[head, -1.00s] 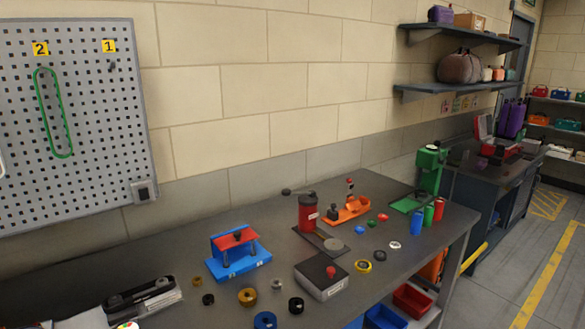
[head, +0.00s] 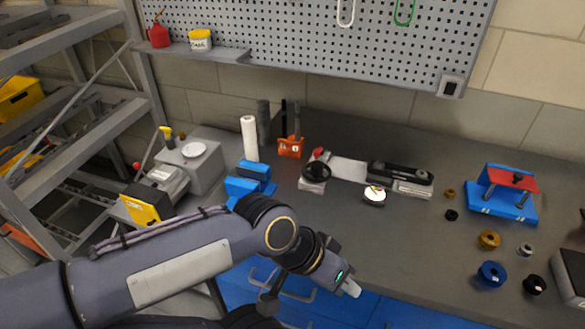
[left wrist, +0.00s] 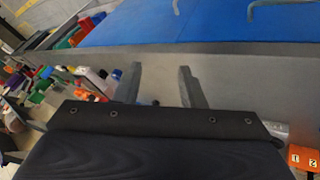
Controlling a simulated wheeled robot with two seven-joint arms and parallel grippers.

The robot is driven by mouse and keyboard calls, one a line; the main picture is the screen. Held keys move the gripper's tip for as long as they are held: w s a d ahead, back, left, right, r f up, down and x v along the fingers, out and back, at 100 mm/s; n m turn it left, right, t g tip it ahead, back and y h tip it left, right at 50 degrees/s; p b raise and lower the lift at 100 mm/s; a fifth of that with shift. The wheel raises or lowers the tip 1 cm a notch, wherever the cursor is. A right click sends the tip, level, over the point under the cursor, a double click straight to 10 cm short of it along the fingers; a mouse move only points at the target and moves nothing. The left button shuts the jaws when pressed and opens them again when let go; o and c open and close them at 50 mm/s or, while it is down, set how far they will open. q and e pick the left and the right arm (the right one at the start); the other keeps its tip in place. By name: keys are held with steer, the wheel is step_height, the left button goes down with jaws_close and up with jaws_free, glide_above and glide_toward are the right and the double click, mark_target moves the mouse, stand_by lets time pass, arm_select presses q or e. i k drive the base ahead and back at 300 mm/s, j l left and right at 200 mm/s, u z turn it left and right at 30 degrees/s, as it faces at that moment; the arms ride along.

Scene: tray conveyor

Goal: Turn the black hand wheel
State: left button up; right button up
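The black hand wheel (head: 317,171) sits on a small grey base on the workbench, just left of the bench's middle in the head view. A red part stands right behind it. My left gripper (head: 350,288) is in front of the bench's front edge, nearer to me than the wheel and to its right, well apart from it. In the left wrist view my left gripper (left wrist: 158,72) shows two fingers spread apart with nothing between them. I cannot make out the wheel in the left wrist view. My right gripper is not in view.
The bench in front of the wheel is clear. Blue drawers (head: 240,282) are below.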

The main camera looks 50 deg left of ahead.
mark_target(317, 167)
steer(key=u, duration=1.6)
